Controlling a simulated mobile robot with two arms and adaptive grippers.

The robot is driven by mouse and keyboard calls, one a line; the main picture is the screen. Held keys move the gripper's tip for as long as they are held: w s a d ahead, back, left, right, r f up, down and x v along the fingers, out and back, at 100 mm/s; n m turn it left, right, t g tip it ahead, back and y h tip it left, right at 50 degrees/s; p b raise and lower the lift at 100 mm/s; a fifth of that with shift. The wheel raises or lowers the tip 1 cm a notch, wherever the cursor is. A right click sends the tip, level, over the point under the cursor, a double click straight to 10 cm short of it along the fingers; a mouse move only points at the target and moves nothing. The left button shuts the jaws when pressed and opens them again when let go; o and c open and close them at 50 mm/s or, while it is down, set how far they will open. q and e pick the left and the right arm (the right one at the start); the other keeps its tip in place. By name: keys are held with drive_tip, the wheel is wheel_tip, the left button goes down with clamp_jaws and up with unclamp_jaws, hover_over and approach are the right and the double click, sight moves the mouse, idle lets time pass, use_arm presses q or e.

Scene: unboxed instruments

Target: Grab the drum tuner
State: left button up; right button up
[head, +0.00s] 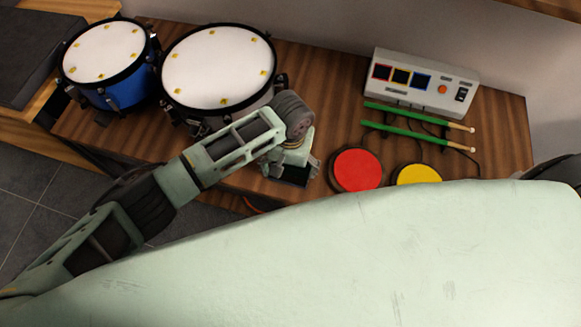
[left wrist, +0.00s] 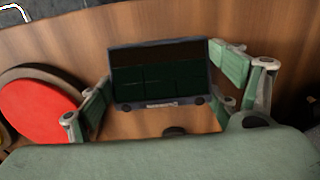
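The drum tuner, a small dark box with a screen (left wrist: 158,78), lies between the two fingers of my left gripper (left wrist: 160,85) in the left wrist view. The green finger pads reach its left and right edges, but whether they press on it is unclear. In the head view my left gripper (head: 293,160) points down at the table's front edge. The dark tuner (head: 291,175) shows in part below it, the rest hidden by the gripper. My right gripper is not in view.
On the wooden table (head: 325,100) stand a blue drum (head: 105,52) and a white-topped drum (head: 218,65) at left. A red pad (head: 357,170) lies close right of the gripper, with a yellow pad (head: 418,174), green drumsticks (head: 415,133) and a grey control box (head: 425,79) further right.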

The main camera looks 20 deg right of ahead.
use_arm(q)
drive_tip(key=c, duration=0.5)
